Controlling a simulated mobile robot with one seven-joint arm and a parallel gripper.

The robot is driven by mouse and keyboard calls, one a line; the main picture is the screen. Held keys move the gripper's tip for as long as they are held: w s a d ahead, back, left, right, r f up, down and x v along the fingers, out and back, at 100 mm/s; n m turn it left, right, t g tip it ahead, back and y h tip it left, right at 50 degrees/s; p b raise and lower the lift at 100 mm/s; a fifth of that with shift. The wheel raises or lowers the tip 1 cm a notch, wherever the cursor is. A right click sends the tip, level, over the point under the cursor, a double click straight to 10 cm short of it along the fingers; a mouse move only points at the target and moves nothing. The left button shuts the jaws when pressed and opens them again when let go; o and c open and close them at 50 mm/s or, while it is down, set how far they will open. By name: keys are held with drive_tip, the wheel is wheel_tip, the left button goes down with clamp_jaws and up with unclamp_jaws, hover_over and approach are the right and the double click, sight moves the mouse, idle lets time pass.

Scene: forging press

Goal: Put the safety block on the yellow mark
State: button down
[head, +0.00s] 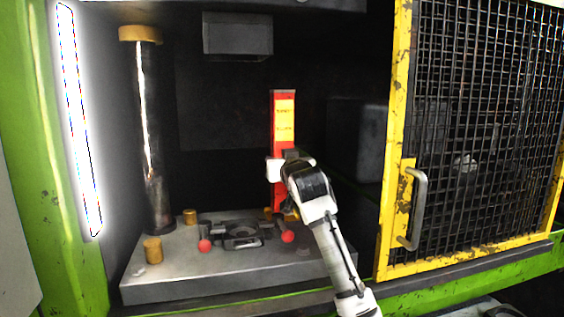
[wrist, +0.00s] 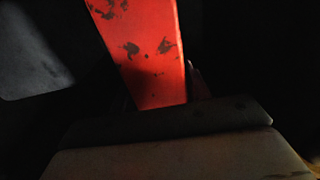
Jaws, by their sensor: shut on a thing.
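The safety block (head: 284,112) is a tall red bar with a yellow label. It stands upright over the back right part of the press bed (head: 170,282). My gripper (head: 279,167) is shut on it around mid-height, reaching in from the front right. In the wrist view the block's scuffed red face (wrist: 150,60) rises from behind the dark gripper edge at the bottom. My arm hides part of the block's lower end, so I cannot tell if it touches the bed. Small yellow patches show by its foot, but I cannot make out the yellow mark clearly.
A dark column with a brass collar (head: 141,34) stands at left. Brass cylinders (head: 153,250) and a die (head: 240,235) with red-knobbed handles (head: 204,246) sit on the bed. The press head (head: 237,36) hangs above. A yellow-framed mesh door (head: 480,120) is at right.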

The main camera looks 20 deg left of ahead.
drive_tip(key=shift+s+f+b, duration=0.1)
drive_tip(key=shift+f+b, duration=0.15)
drive_tip(key=shift+b, duration=0.05)
